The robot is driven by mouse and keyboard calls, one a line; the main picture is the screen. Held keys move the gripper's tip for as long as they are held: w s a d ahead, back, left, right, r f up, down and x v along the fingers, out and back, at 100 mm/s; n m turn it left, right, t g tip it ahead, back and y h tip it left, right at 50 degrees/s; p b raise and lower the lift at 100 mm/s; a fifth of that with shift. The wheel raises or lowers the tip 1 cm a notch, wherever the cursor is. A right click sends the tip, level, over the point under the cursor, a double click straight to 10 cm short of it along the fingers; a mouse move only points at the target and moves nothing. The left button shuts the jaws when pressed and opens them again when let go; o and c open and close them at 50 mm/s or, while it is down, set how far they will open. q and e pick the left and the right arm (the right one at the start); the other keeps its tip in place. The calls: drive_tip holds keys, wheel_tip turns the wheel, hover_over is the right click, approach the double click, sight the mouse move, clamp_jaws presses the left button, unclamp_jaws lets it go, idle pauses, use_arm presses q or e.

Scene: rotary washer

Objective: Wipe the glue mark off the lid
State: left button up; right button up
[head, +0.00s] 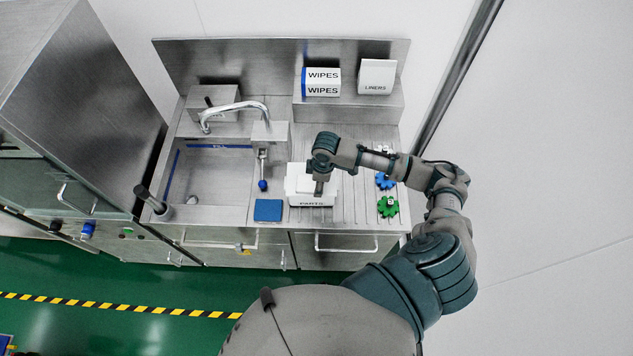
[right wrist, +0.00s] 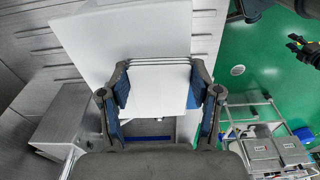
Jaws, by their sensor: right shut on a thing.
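A white box marked PARTS (head: 311,200) stands on the counter, right of the sink. My right gripper (head: 319,186) is over its top, pointing down. In the right wrist view my right gripper (right wrist: 158,100) is shut on a white, layered block like a folded wipe (right wrist: 158,88). A larger flat white surface, seemingly the lid (right wrist: 130,35), lies behind the wipe; I cannot tell whether they touch. No glue mark shows; the wipe and gripper hide part of the white surface. My left gripper is not in the head view.
A blue pad (head: 268,210) lies left of the box. Blue (head: 384,180) and green (head: 388,206) gears lie to its right. The WIPES box (head: 321,83) and LINERS box (head: 377,76) stand on the back shelf. A tap (head: 235,108) and a hanging sprayer (head: 262,165) are near the sink (head: 215,175).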

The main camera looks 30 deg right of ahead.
drive_tip(key=shift+d, duration=0.2)
drive_tip(key=shift+s+d+r, duration=0.15)
drive_tip(key=shift+s+d, duration=0.55)
drive_tip(key=shift+d, duration=0.25)
wheel_tip(320, 180, up, 8)
idle(0.5)
idle(0.3)
